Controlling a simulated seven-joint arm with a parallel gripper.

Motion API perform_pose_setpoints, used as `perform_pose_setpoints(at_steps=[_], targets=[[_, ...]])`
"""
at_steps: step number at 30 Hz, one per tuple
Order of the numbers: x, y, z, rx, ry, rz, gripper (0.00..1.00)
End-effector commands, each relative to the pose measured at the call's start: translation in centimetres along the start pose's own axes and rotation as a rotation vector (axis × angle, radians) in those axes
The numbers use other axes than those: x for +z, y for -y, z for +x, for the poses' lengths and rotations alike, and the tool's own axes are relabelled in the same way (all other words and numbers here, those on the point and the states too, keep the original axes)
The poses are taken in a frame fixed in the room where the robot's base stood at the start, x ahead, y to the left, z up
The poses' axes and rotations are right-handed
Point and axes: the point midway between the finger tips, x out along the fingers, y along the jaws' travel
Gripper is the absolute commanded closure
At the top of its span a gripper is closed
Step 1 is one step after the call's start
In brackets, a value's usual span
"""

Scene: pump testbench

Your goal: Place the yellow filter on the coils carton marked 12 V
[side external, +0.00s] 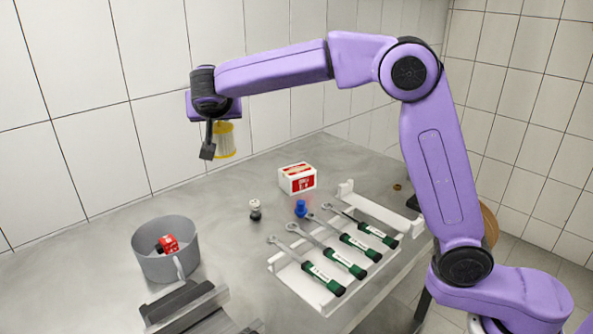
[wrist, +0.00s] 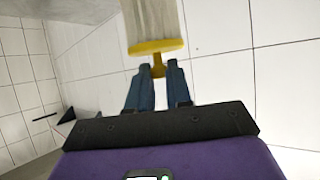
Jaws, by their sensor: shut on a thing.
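My gripper (side external: 208,145) is raised high above the back left of the table and is shut on the yellow filter (side external: 224,140). In the wrist view, the fingers of my gripper (wrist: 158,72) close on a small yellow stub at the end of the filter (wrist: 157,45), which has a pale pleated body and a yellow end cap. The filter touches nothing else. A white and red carton (side external: 297,178) stands on the table towards the back, right of and below the filter. Its print is too small to read, so I cannot tell whether it says 12 V.
A grey pot (side external: 150,262) with a red and black item (side external: 168,244) inside stands at the left. A white rack (side external: 297,279) holds several green-handled wrenches. A small black and white part (side external: 255,210) and a blue part (side external: 300,208) stand near the carton.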

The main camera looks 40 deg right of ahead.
Motion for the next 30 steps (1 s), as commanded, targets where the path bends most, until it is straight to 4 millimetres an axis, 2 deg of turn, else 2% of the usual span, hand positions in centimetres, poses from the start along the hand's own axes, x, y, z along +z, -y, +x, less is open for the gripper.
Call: perform_pose_setpoints(at_steps=[1, 6, 12, 18, 23, 30], targets=[[-0.8, -2.2, 1.2, 0.045, -0.001, 0.027, 1.0], [-2.6, -9.2, 4.4, 0.191, -0.004, 0.109, 1.0], [-3.9, -17.5, 6.8, 0.356, -0.01, 0.201, 1.0], [-4.3, -23.2, 7.8, 0.471, -0.016, 0.265, 1.0], [-4.5, -26.3, 8.0, 0.532, -0.02, 0.298, 1.0], [-1.1, -25.9, 9.9, 0.527, -0.018, 0.291, 1.0]])
